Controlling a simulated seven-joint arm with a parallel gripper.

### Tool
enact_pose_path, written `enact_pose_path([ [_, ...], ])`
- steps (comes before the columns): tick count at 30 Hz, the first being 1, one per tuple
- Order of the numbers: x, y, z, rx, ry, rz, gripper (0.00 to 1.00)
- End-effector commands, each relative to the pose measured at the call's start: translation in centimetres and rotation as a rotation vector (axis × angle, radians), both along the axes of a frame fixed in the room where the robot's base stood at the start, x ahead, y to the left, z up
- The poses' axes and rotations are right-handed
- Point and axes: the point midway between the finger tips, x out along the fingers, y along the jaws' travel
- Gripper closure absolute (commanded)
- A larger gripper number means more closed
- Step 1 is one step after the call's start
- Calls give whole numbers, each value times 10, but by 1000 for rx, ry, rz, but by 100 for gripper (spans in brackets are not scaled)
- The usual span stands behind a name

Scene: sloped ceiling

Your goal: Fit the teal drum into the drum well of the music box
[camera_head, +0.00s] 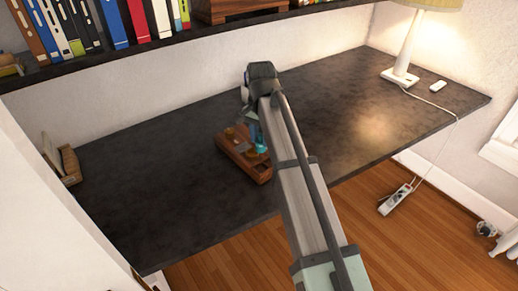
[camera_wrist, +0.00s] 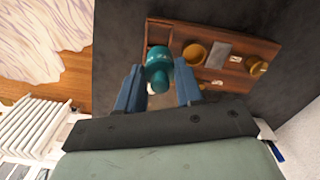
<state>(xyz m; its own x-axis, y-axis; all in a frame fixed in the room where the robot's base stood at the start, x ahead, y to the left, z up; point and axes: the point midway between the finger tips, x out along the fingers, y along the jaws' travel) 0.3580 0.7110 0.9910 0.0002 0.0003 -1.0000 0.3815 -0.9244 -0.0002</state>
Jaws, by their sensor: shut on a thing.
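The teal drum (camera_wrist: 158,68) is between the two blue fingers of my gripper (camera_wrist: 160,84) in the wrist view, and the fingers are shut on it. In the head view the drum (camera_head: 262,149) hangs below my gripper (camera_head: 255,130), over or close to the music box. The music box (camera_head: 262,174) is a brown wooden case on the dark desk. The wrist view shows its wooden face (camera_wrist: 240,46) with round brass parts and a grey plate. The drum overlaps one end of the box there. I cannot tell whether they touch, and my gripper and arm hide part of the box.
The dark desk (camera_head: 150,170) is mostly clear around the box. A lamp (camera_head: 401,74) stands at the back right beside a small white object (camera_head: 438,86). A wooden holder (camera_head: 68,165) is at the left end. A bookshelf (camera_head: 200,30) overhangs the back.

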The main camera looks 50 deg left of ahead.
Motion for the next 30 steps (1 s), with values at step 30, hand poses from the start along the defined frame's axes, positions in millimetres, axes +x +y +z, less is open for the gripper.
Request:
enact_pose_path([
  [30, 17, 71, -63, -1, 0, 58, 96],
])
